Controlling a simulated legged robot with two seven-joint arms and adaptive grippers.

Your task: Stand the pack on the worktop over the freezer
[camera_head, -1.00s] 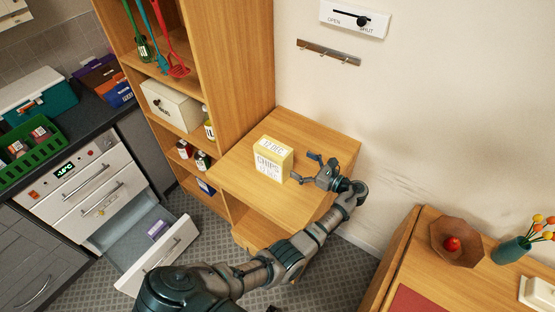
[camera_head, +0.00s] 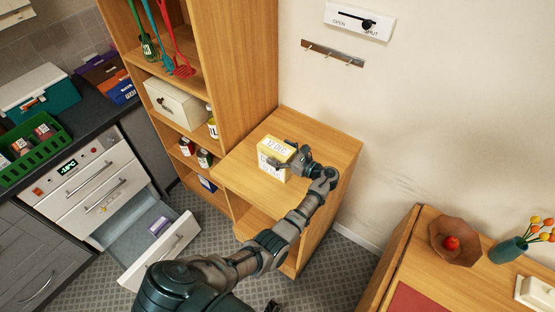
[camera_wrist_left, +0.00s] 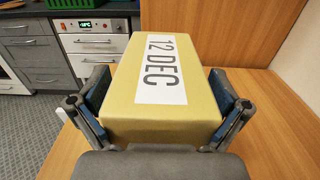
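The pack (camera_head: 272,152) is a yellow box with a white label, standing on the low wooden cabinet top (camera_head: 235,178). In the left wrist view the pack (camera_wrist_left: 160,112) shows "12 DEC" on its upper face. My left gripper (camera_head: 284,154) is at the pack, its fingers on either side with blue pads visible. They look open around it, with narrow gaps, though contact is hard to judge. The white freezer (camera_head: 95,180) with a temperature display is at the left, below the dark worktop (camera_head: 93,118). My right gripper is not recognisable in view.
The freezer's lowest drawer (camera_head: 172,255) is pulled out, with a small purple box inside. A tall wooden shelf (camera_head: 240,70) stands between the worktop and the low cabinet top.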

